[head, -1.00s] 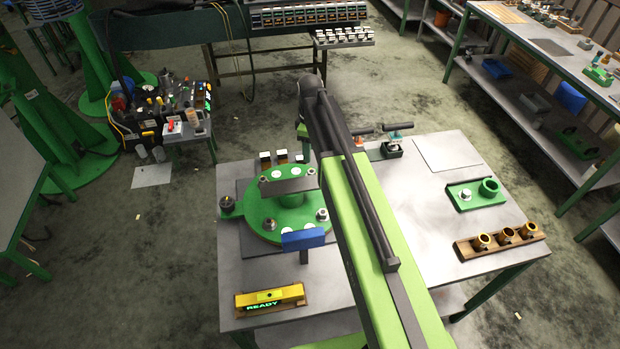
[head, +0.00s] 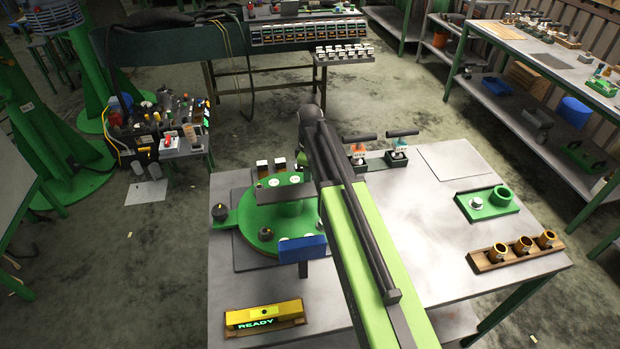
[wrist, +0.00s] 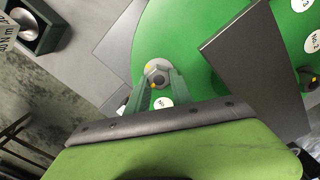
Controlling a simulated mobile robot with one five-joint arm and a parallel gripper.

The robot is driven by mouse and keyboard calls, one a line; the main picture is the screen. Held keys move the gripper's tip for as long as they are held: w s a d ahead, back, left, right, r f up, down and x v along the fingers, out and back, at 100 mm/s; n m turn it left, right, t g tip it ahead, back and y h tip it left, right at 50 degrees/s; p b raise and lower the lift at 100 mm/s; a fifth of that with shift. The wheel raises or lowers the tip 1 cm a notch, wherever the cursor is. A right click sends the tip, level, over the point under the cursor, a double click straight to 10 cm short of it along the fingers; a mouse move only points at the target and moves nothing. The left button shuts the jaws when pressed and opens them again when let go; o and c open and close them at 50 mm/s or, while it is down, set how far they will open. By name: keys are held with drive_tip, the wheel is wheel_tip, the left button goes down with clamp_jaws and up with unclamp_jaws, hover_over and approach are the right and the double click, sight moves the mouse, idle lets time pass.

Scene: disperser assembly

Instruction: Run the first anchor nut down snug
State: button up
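In the wrist view a grey hex nut (wrist: 158,75) with yellow marks sits on the green round base (wrist: 205,82), beside a white label. My gripper (wrist: 160,82) has its two grey-green fingers reaching down at the near side of this nut, one on each side. I cannot tell whether they touch it. In the head view my arm hides the gripper and part of the green base (head: 275,218). A dark nut or stud (head: 265,234) shows on that base near its front left.
A yellow READY box (head: 264,318) is in front. Two T-handled tools (head: 397,152), a green tray (head: 488,204) and a wooden rack (head: 516,257) of brass cups lie right. The table's right middle is clear.

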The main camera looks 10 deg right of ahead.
clamp_jaws()
drive_tip(key=m, duration=0.4)
drive_tip(key=shift+w+m, duration=0.1)
drive_tip(key=shift+m, duration=0.3)
drive_tip(key=m, duration=0.4)
drive_tip(key=shift+d+m, duration=0.2)
drive_tip(key=shift+m, duration=0.1)
drive_tip(key=m, duration=0.5)
drive_tip(key=shift+d, duration=0.1)
drive_tip(key=m, duration=0.5)
drive_tip(key=shift+d, duration=0.15)
drive_tip(key=shift+m, duration=0.3)
